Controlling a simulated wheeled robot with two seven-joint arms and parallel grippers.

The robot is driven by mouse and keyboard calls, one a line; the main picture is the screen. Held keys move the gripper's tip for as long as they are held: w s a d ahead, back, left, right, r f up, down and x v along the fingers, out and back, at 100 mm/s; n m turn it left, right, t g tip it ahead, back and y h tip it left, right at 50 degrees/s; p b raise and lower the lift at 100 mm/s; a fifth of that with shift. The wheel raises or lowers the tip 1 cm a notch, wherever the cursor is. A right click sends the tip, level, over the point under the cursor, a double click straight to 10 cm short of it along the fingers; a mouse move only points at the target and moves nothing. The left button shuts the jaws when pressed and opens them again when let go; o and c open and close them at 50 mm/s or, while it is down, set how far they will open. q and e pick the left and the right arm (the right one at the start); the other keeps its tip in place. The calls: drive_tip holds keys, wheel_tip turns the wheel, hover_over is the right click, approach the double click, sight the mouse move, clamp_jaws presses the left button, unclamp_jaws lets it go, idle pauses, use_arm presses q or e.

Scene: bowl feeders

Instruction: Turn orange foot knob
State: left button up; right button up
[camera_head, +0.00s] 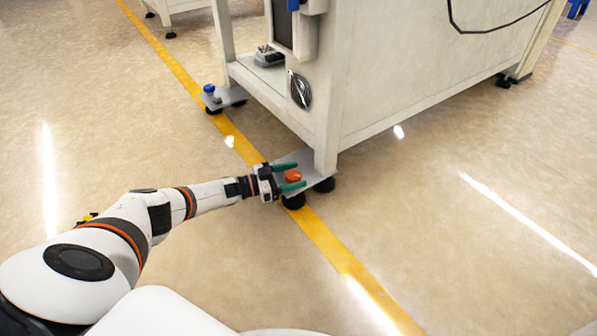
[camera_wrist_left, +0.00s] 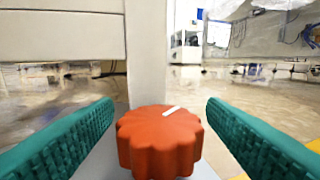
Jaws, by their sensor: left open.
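The orange foot knob (camera_head: 293,176) sits on a grey foot plate (camera_head: 302,160) at the near corner leg of the white machine. In the left wrist view the knob (camera_wrist_left: 160,142) is round and scalloped, with a white mark on top pointing up and right. My left gripper (camera_head: 290,176) is open, with its green fingers on either side of the knob. In the wrist view the fingers (camera_wrist_left: 160,135) show gaps to the knob on both sides. My right gripper is not in view.
The white machine (camera_head: 400,75) stands behind the knob, its leg (camera_wrist_left: 147,50) rising just beyond it. A blue knob (camera_head: 209,88) sits on another foot plate at the far left leg. A yellow line (camera_head: 335,250) runs along the floor. Open floor lies left and right.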

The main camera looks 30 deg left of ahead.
use_arm(q)
drive_tip(key=p+v, duration=0.2)
drive_tip(key=v, duration=0.8)
drive_tip(key=shift+p, duration=0.3)
drive_tip(key=shift+d, duration=0.1)
